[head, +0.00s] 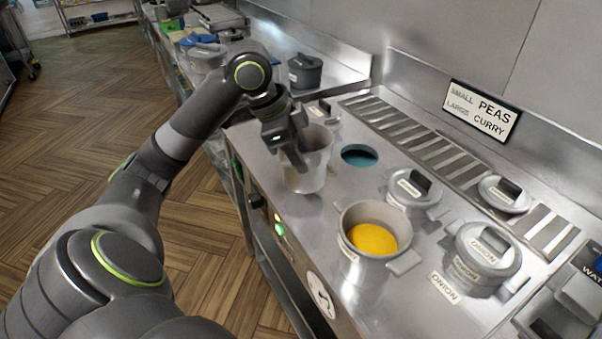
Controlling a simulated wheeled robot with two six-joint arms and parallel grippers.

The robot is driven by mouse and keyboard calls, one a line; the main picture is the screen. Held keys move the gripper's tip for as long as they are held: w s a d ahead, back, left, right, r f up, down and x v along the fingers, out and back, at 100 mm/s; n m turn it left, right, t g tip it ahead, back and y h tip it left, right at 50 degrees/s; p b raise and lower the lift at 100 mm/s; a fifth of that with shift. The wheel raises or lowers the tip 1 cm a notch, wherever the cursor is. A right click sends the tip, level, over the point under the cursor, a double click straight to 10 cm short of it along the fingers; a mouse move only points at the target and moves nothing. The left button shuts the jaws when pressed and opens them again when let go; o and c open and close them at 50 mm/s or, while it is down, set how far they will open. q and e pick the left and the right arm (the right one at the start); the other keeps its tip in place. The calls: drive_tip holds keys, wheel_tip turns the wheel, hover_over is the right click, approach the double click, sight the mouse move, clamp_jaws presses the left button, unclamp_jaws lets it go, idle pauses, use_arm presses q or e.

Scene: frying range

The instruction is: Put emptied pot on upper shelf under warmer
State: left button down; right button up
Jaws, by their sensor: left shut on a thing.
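My left gripper (293,153) comes in from the left and is shut on a light grey pot (314,175). It grips the pot at its near left rim. The pot is upright beside a round hole (359,155) in the steel counter; I cannot tell whether its base touches the counter. Its inner wall shows pale, but its floor is hidden. The counter's front (268,218) has a knob and lit buttons, with a lower shelf (283,285) beneath it. My right gripper is not in view.
An open pot with yellow contents (372,239) stands at the front right. Lidded pots (413,188) and (488,250) stand near it. A PEAS and CURRY sign (482,111) is on the back wall. A dark lidded pot (304,71) stands behind. The wooden floor at left is clear.

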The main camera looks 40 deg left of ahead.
use_arm(q)
drive_tip(key=shift+f, duration=2.15)
drive_tip(key=c, duration=0.9)
unclamp_jaws()
